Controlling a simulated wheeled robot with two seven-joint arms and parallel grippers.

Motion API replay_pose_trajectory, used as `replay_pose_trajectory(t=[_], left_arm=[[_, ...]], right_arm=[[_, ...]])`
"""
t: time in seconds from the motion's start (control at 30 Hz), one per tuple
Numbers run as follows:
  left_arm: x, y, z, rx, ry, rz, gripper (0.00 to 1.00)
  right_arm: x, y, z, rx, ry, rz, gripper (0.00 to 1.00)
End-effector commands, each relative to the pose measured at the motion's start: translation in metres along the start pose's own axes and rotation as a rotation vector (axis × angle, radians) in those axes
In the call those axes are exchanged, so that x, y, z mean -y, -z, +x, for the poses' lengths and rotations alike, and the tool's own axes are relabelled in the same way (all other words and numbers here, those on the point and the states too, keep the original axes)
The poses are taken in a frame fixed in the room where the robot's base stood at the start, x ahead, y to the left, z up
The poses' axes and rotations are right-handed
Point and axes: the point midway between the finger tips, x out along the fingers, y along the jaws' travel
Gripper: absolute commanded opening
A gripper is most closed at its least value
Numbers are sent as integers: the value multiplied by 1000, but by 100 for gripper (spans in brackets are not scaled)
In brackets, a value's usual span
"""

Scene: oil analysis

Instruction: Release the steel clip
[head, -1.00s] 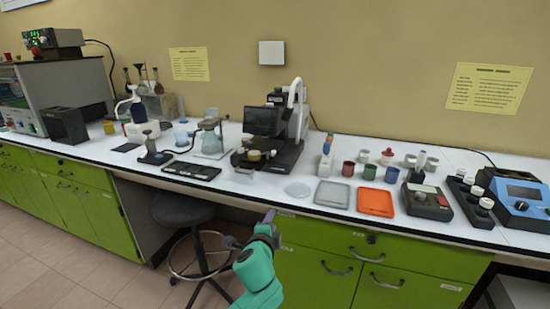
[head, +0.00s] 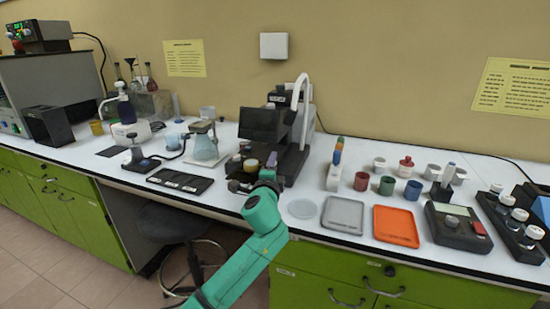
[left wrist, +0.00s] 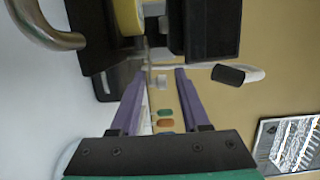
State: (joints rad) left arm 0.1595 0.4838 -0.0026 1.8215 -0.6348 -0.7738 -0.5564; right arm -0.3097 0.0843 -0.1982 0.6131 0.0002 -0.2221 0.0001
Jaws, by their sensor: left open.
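My left gripper (head: 240,186) is at the front edge of a black bench instrument (head: 292,165). In the left wrist view its two purple fingers (left wrist: 163,78) are apart, with no object clearly held between them. A thin, pale metallic strip (left wrist: 155,68) shows just past the fingertips, beside the instrument's black parts; it may be the steel clip, but I cannot tell for sure. A yellow pot (left wrist: 129,15) sits on the instrument, just beyond the fingers. A curved metal bar (left wrist: 65,40) is at the upper left. My right gripper is not in view.
Right of the instrument are a clear dish (head: 302,209), a grey tray (head: 343,214), an orange tray (head: 396,225) and a rack with coloured pieces (head: 335,165). A dark panel (head: 180,181) lies to the left, with a flask (head: 205,148) behind it.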

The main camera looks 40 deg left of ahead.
Motion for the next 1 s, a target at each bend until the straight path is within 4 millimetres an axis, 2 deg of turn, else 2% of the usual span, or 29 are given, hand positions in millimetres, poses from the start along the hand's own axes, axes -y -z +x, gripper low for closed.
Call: replay_pose_trajectory(t=[0.1, 0.2, 0.47, 0.5, 0.57, 0.6, 0.63, 0.83, 1.0], left_arm=[[1, 0, 25, 1, 1, 0, 46], [0, 0, 36, 0, 0, 0, 46], [0, 0, 40, -1, 0, 0, 46], [0, 0, 40, -1, 0, 0, 42], [0, 0, 40, -1, 0, 0, 19], [0, 0, 40, -1, 0, 0, 4], [0, 0, 40, -1, 1, 0, 0], [0, 0, 41, 16, 2, -2, 0], [-2, 0, 45, 155, 4, -5, 0]], right_arm=[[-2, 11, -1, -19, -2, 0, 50], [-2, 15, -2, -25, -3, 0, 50], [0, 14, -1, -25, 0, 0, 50], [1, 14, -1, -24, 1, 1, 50], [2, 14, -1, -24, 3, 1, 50], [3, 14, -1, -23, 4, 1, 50], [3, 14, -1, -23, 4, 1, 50], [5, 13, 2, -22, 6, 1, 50], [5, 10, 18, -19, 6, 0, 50]])
